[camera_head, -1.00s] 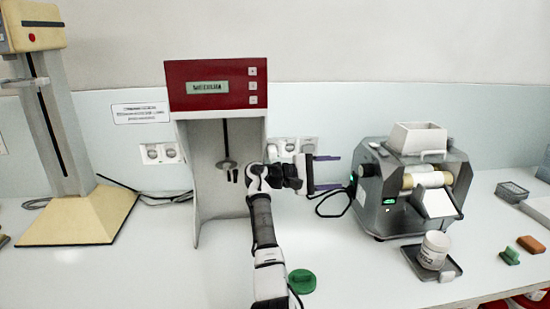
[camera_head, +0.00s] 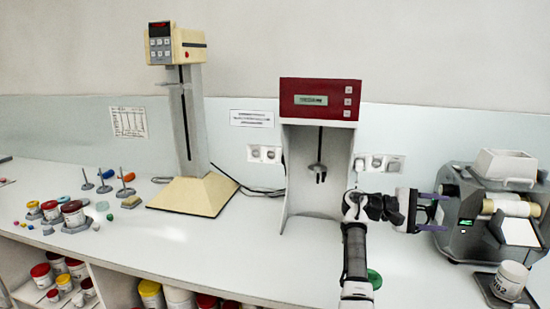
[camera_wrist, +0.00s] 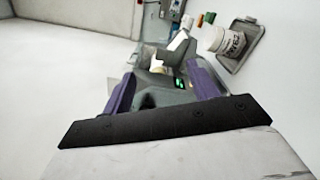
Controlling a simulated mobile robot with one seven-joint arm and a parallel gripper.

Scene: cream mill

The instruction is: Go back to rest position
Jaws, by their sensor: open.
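My gripper (camera_head: 432,211) is at the right in the head view, raised in front of the bench and pointing right. Its two purple fingers are apart with nothing between them. In the wrist view my gripper (camera_wrist: 160,88) also shows spread fingers, with the grey roller mill (camera_wrist: 165,95) beyond them. The mill (camera_head: 470,215) stands at the right edge of the head view, with a white hopper on top. A white jar (camera_head: 510,281) stands on a dark tray in front of the mill; the jar also shows in the wrist view (camera_wrist: 225,38).
A red-topped machine (camera_head: 320,98) stands behind my arm. A beige stand (camera_head: 195,195) is to its left. Several jars (camera_head: 72,213) and small coloured items sit at the left. A green disc (camera_head: 374,279) lies beside my arm. The front middle bench is clear.

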